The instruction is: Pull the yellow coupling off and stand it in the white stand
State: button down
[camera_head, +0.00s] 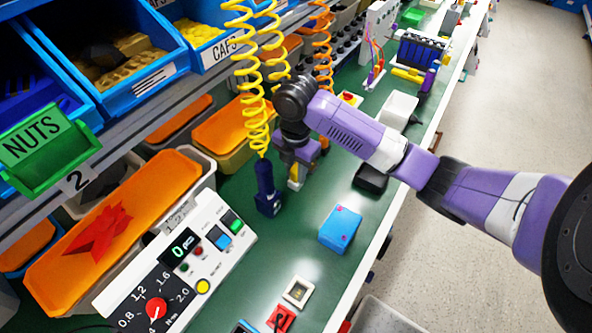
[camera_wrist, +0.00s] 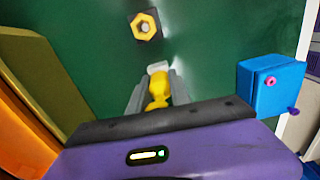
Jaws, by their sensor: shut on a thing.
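My gripper (camera_wrist: 157,88) is shut on the yellow coupling (camera_wrist: 157,92), which sits between the grey fingers. A small white piece (camera_wrist: 157,66) shows just beyond the fingertips; I cannot tell whether it is the white stand or whether the coupling touches it. In the head view my gripper (camera_head: 294,176) points down over the green bench, with a bit of yellow and white at its tips.
A yellow hexagonal part (camera_wrist: 145,26) with a grey centre stands on a dark square ahead. A blue box (camera_head: 340,230) is to the right. A dark blue tool (camera_head: 267,190) hangs on a yellow coil at the left. Orange-topped bins (camera_head: 228,130) line the left side.

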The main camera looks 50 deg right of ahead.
jog(key=shift+f, duration=0.2)
dwell(0.4)
jog(key=c, duration=1.1)
grip_release()
notch_tip(320, 180, up, 8)
jog(key=shift+f, duration=0.1)
